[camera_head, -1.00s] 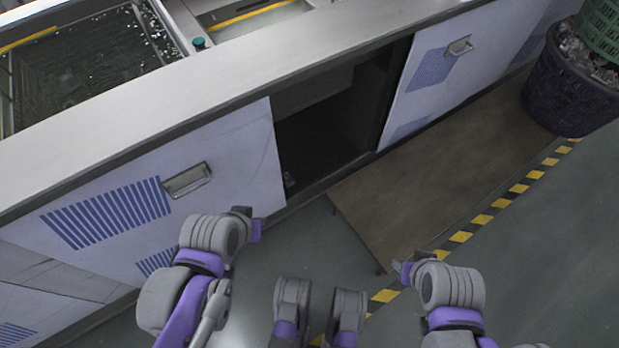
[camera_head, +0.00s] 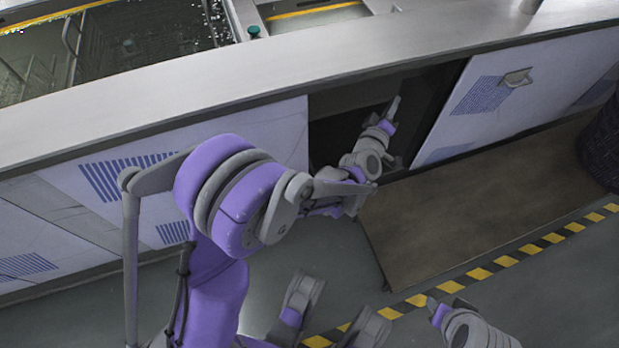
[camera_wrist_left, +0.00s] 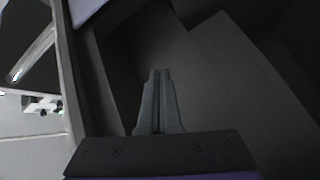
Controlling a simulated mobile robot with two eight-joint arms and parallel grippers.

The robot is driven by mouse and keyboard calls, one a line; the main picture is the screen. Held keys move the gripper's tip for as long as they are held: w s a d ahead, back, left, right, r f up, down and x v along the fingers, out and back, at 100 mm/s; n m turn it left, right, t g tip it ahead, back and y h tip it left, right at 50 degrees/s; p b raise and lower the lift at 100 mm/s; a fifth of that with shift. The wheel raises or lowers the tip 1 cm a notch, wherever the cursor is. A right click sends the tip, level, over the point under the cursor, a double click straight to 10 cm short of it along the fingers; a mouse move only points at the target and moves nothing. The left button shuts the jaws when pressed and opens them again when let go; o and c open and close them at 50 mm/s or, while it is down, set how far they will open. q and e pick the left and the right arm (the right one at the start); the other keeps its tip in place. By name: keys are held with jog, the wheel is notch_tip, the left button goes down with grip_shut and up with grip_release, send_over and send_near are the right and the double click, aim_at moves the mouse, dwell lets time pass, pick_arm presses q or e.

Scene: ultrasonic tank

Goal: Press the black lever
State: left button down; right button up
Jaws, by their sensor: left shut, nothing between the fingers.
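I cannot make out the black lever in either view. The dark open compartment in the cabinet front is shadowed inside. My left gripper (camera_head: 394,106) is raised at this opening, its fingers pointing up and in. In the left wrist view its fingers (camera_wrist_left: 160,74) are shut together with nothing between them, in front of dark grey panels.
The steel counter edge (camera_head: 220,88) runs above the opening. A left door panel (camera_head: 285,130) and a right panel (camera_head: 545,90) with a handle flank it. A brown board (camera_head: 470,215) lies on the floor before it. A dark basket (camera_head: 603,145) stands far right.

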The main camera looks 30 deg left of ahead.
pick_arm(q)
jog(key=a+f+n+g+y, duration=0.1)
jog(key=a+f+n+y, duration=0.4)
jog(key=f+n+y, duration=0.65)
jog(key=s+a+f+n+g+y, duration=0.1)
jog(key=s+f+n+g, duration=0.2)
jog(key=s+f, duration=0.2)
jog(key=s+a+f+n+g+y+p, duration=0.1)
jog(key=s+a+f+n+g, duration=0.1)
jog(key=f, duration=1)
jog(key=s+a+f+n+g+y, duration=0.1)
jog(key=s+f+n+g, duration=0.4)
jog(key=s+f, duration=0.3)
jog(key=shift+a+f+n, duration=0.15)
jog(key=shift+f+n, duration=0.2)
jog(key=shift+n, duration=0.2)
pick_arm(e)
jog(key=shift+s+r, duration=0.1)
jog(key=shift+r, duration=0.45)
pick_arm(q)
jog(key=shift+s+y, duration=0.1)
jog(key=shift+y, duration=0.15)
jog(key=b+x, duration=0.2)
jog(key=x, duration=0.8)
pick_arm(e)
jog(key=shift+f, duration=0.85)
